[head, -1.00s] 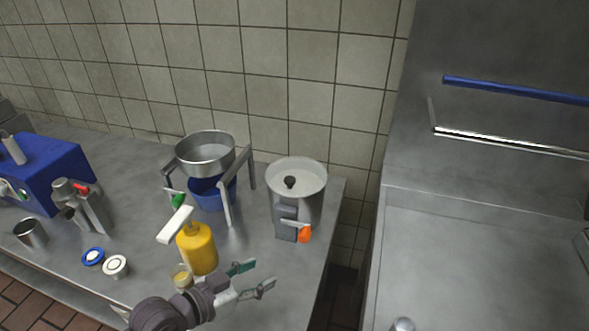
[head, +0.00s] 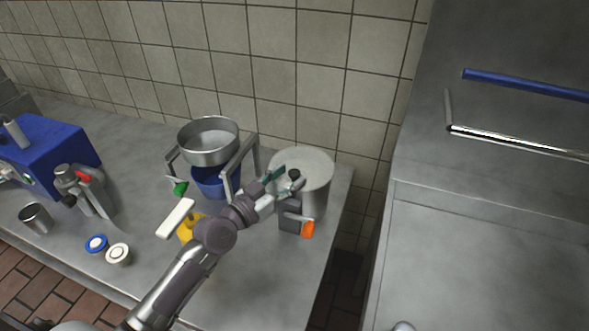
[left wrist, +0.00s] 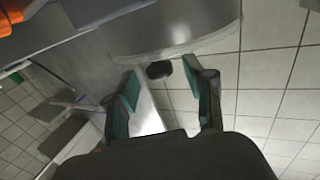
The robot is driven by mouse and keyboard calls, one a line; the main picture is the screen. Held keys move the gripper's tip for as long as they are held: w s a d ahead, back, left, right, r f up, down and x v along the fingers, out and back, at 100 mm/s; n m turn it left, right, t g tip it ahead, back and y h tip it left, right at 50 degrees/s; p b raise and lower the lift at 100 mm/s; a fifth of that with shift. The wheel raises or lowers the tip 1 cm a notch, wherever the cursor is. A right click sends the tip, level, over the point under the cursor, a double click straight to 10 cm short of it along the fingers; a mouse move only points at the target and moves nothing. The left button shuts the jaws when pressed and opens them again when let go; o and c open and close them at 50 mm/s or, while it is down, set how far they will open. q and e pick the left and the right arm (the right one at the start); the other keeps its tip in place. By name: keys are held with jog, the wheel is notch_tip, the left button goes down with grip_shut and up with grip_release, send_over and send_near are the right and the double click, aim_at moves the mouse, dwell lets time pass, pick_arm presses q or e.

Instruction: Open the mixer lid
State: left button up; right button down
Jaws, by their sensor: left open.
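The mixer (head: 319,204) is a grey cylinder with a pale round lid (head: 315,165) on top, and the lid looks closed. A dark knob (head: 294,174) stands on the lid. My left gripper (head: 286,180) is open at the knob, its teal-padded fingers on either side of it. In the left wrist view the dark knob (left wrist: 158,70) shows just beyond and between the open fingertips (left wrist: 160,82); I cannot tell whether they touch it. The mixer's side (left wrist: 170,22) fills the top of that view. My right gripper is out of view.
An orange handle (head: 308,229) sits at the mixer's front. Left of it stand a metal bowl on a frame (head: 208,150), a blue container (head: 207,185) and a yellow bottle (head: 186,232), partly behind my arm. The counter's right edge is close to the mixer.

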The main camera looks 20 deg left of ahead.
aim_at(302, 163)
pick_arm(q)
jog(key=shift+x, duration=1.25)
grip_shut()
